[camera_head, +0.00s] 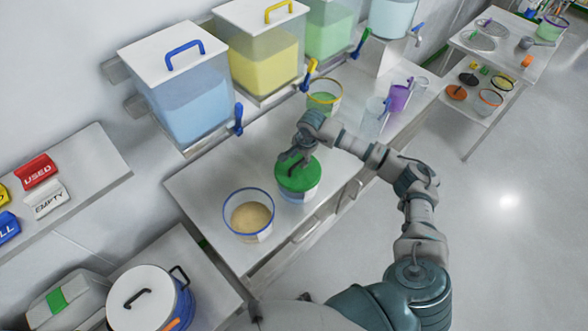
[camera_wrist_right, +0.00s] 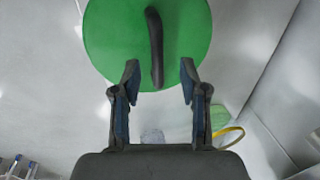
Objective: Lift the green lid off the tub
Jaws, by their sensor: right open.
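The green lid (camera_head: 297,175) sits on the tub (camera_head: 299,194), a clear tub with a blue tint, on the counter. The lid has a dark handle that stands up from it. In the right wrist view the green lid (camera_wrist_right: 110,40) fills the top middle, and its dark handle (camera_wrist_right: 155,48) lies between my finger tips, nearer the left one. My right gripper (camera_head: 290,160) is over the lid at the handle. In the wrist view my right gripper (camera_wrist_right: 160,82) is open, its fingers on either side of the handle's near end. My left gripper is not in view.
An open blue-rimmed tub (camera_head: 249,192) of tan powder stands left of the lidded tub. Large bins with taps, such as the blue one (camera_head: 188,115), line the wall. The counter (camera_head: 200,183) has bare room at its left.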

